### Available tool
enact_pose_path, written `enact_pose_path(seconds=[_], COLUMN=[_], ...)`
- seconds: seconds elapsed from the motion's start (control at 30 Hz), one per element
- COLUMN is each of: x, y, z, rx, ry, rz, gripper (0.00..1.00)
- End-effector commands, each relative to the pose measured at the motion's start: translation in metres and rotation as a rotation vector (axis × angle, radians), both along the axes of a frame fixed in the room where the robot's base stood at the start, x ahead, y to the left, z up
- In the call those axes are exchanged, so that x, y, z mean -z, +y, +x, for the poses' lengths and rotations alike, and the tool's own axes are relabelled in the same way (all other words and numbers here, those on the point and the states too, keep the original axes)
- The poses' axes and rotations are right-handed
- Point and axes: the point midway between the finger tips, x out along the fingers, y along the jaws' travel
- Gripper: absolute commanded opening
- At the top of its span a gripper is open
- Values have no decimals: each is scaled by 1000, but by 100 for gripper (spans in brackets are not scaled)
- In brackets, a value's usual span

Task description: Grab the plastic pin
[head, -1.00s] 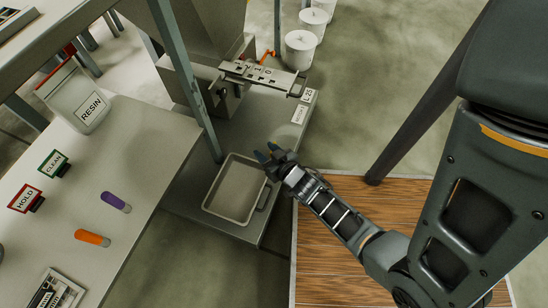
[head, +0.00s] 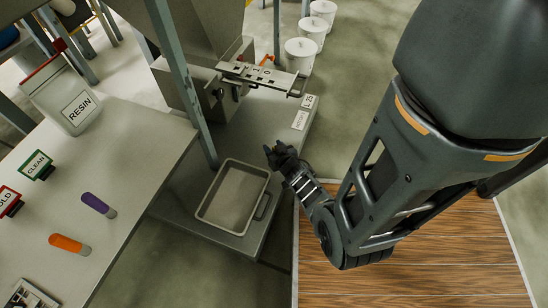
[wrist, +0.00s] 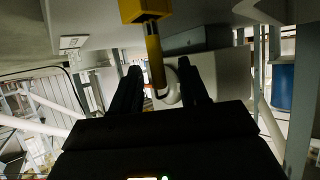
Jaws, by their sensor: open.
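My gripper (head: 280,150) is open, just right of the grey tray in the head view. In the wrist view its two dark fingers (wrist: 160,88) point away from me, apart. A yellow bar (wrist: 155,55) under a yellow block shows between them, with a pale ring-like shape at its lower end; I cannot tell whether a finger touches it. In the head view a small orange piece (head: 267,60) sits on the numbered metal plate, beyond my gripper. A purple-and-grey rod (head: 98,205) and an orange-and-grey rod (head: 70,245) lie on the table. I cannot tell which is the plastic pin.
The grey tray (head: 262,184) stands on the low platform, below the numbered plate (head: 230,68). A steel post (head: 180,80) rises left of it. The table (head: 140,150) at left holds a RESIN container (head: 68,95) and signs. White buckets (head: 300,60) stand behind.

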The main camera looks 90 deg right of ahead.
Motion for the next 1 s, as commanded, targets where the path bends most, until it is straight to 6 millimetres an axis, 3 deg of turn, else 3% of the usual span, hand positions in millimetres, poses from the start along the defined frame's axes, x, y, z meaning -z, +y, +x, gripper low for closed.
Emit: enact_pose_path(seconds=[0.13,0.4,0.87,1.0], x=[8,7,7,7], y=[-12,-14,-14,-14], z=[6,7,7,7], rx=[1,0,0,0], ry=[0,0,0,0], rz=[0,0,0,0], gripper=[44,44,1,0])
